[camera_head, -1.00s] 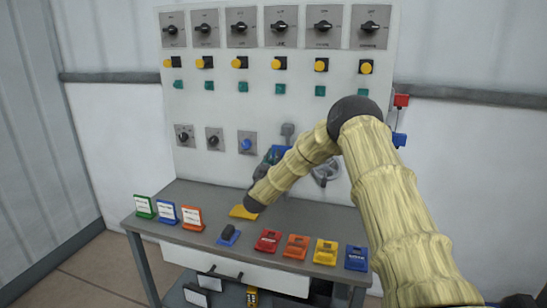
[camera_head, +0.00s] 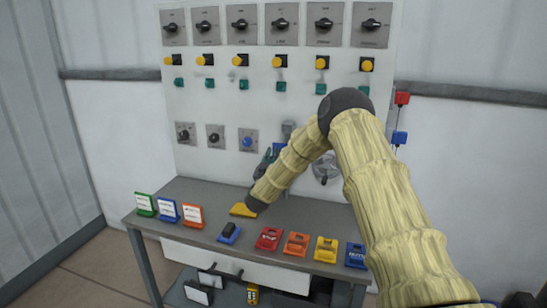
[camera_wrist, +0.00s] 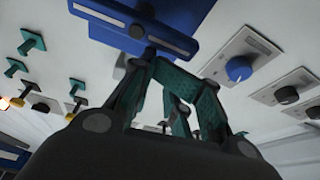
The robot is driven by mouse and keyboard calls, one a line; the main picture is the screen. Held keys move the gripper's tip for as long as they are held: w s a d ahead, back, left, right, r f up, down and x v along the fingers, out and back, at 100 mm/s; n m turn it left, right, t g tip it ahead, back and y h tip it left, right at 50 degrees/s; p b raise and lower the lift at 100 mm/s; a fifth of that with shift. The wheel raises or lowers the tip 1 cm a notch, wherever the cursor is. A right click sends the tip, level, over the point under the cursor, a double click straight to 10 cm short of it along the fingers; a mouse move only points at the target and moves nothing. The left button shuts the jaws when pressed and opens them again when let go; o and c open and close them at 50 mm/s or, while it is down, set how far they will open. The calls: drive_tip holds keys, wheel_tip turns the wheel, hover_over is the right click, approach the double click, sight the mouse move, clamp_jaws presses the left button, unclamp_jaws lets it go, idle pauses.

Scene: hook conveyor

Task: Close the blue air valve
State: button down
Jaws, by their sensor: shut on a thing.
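In the head view, a small blue part of the valve (camera_head: 280,147) shows on the panel, mostly behind my arm. My gripper (camera_wrist: 150,58) reaches up to the underside of the valve. Its teal-padded fingers come together at the blue part and are shut on it. In the head view the gripper (camera_head: 266,160) is partly hidden by my forearm. The exact grip is hard to see.
A blue knob (camera_wrist: 239,68) and a black knob (camera_wrist: 286,95) sit beside the valve on the panel. A round handwheel (camera_head: 326,168) is right of my forearm. Below, the grey table (camera_head: 195,187) carries several coloured stands and a yellow block (camera_head: 243,210).

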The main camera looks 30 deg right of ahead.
drive_tip(key=shift+a+f+n+t+y, duration=0.2)
drive_tip(key=shift+n+t+y, duration=0.1)
drive_tip(key=shift+n, duration=0.5)
drive_tip(key=shift+d+f+n+t+y+b, duration=0.1)
drive_tip(key=shift+f+n+y+b, duration=0.2)
drive_tip(key=shift+f+n+y, duration=1.6)
drive_tip(key=shift+r+n+t+y+b, duration=0.15)
drive_tip(key=shift+n+b, duration=0.1)
drive_tip(key=shift+n, duration=3.45)
drive_tip(key=shift+d+f+n+t+y+b, duration=0.1)
drive_tip(key=shift+f+n+y+b, duration=0.2)
drive_tip(key=shift+f+n+y, duration=1.6)
drive_tip(key=shift+s+d+r+n+h+b, duration=0.15)
drive_tip(key=shift+r+n+h, duration=0.25)
drive_tip(key=shift+n, duration=0.45)
drive_tip(key=shift+s+d+r+n+h+b, duration=0.15)
drive_tip(key=shift+r+n+h, duration=0.15)
drive_tip(key=shift+n, duration=0.55)
drive_tip(key=shift+w+a, duration=0.1)
drive_tip(key=shift+a, duration=0.05)
drive_tip(key=w+a+b, duration=0.1)
drive_tip(key=w+a, duration=0.2)
drive_tip(key=b+v, duration=0.2)
drive_tip(key=v, duration=0.7)
drive_tip(key=shift+s+a+r, duration=0.15)
drive_tip(key=shift+s+r, duration=0.05)
drive_tip(key=shift+s, duration=0.15)
